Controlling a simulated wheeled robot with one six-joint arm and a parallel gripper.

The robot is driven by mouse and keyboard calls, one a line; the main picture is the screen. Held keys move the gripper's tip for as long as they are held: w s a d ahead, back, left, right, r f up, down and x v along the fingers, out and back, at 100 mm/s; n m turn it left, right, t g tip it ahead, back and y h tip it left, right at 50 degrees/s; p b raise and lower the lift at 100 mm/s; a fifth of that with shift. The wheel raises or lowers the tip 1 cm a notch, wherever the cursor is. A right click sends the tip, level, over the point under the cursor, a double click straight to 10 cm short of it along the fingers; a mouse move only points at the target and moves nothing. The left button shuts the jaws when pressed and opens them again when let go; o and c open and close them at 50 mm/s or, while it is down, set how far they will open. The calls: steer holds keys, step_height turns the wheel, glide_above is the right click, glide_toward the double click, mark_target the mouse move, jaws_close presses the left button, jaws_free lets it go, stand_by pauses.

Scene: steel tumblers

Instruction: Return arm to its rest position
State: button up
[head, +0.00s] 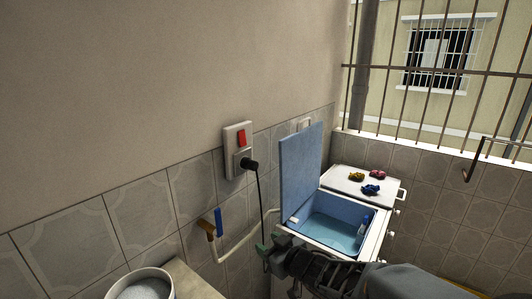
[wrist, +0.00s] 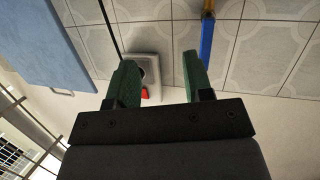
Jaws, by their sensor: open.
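My gripper (head: 271,246) is at the end of my arm, which reaches in from the lower right in the head view. Its green fingers are in front of the tiled wall, left of the open washer. In the wrist view my gripper (wrist: 158,72) is open, with nothing between its two green fingers. No steel tumbler can be made out in either view.
A white washer (head: 397,196) has its blue lid (head: 301,172) raised. Small coloured items (head: 371,189) lie on its top. A plugged cord hangs from the wall socket (head: 238,150) beside a blue-handled tap (head: 218,220). A round white container (head: 112,292) stands lower left.

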steer(key=s+d+f+m+g+h+p, duration=0.1)
steer(key=s+d+f+m+g+h, duration=0.15)
steer(key=d+h, duration=0.3)
steer(key=s+d+f+m+g+h, duration=0.2)
steer(key=d+m+h, duration=0.15)
steer(key=d, duration=0.35)
steer(key=s+d+r+m+g+p, duration=0.3)
steer(key=s+r, duration=0.4)
steer(key=s, duration=0.5)
steer(key=shift+g, duration=0.25)
